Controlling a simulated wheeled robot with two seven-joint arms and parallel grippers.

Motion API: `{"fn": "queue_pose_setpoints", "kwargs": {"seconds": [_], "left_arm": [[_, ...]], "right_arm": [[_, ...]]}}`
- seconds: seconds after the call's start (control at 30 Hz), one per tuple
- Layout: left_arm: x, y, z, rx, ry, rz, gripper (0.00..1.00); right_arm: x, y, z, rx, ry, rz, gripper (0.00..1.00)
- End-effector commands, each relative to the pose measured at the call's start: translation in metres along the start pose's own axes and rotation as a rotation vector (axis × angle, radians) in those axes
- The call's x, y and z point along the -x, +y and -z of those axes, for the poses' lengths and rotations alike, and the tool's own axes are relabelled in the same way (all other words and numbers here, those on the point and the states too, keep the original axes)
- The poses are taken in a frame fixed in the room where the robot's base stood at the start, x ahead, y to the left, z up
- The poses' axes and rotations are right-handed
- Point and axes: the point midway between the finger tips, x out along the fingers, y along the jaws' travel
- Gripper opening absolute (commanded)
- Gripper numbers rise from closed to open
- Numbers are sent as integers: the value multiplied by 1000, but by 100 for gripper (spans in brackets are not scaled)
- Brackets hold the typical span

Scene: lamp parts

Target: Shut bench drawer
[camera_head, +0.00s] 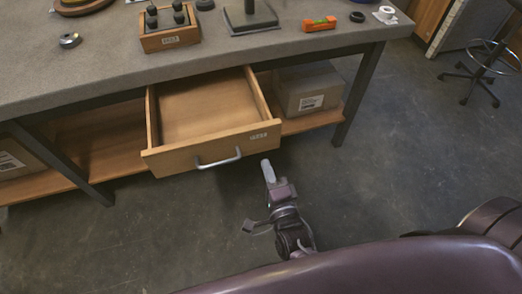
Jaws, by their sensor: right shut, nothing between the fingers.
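The bench drawer (213,148) is a wooden drawer pulled well out from under the grey bench top. Its inside looks empty. A light metal handle (218,160) sits on its front, with a small label to the right of it. My right gripper (266,168) is shut and empty. It is in front of the drawer, near the right end of its front panel and right of the handle. I cannot tell whether it touches the panel. My left gripper is not in view.
The grey bench (110,67) bears a wooden block with dark pegs (167,38), a dark lamp base (249,22), an orange level (319,24) and small round parts. A cardboard box (308,92) sits on the lower shelf. A stool (486,57) stands far right. The floor ahead is clear.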

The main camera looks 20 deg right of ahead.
Motion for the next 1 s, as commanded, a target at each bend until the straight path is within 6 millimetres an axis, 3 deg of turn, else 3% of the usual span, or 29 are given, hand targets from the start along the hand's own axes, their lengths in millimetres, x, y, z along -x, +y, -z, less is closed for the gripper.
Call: {"fn": "queue_pose_setpoints", "kwargs": {"seconds": [0.1, 0.33, 0.83, 1.0], "left_arm": [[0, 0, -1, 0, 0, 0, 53], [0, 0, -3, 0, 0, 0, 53], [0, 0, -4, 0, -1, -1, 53], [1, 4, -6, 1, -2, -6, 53]], "right_arm": [[-25, -1, 0, 2, 0, 3, 0], [-53, 0, 0, 2, 1, -1, 0], [-59, 1, 1, 2, 0, -2, 0], [-62, 0, 10, 3, 0, -1, 0]]}}
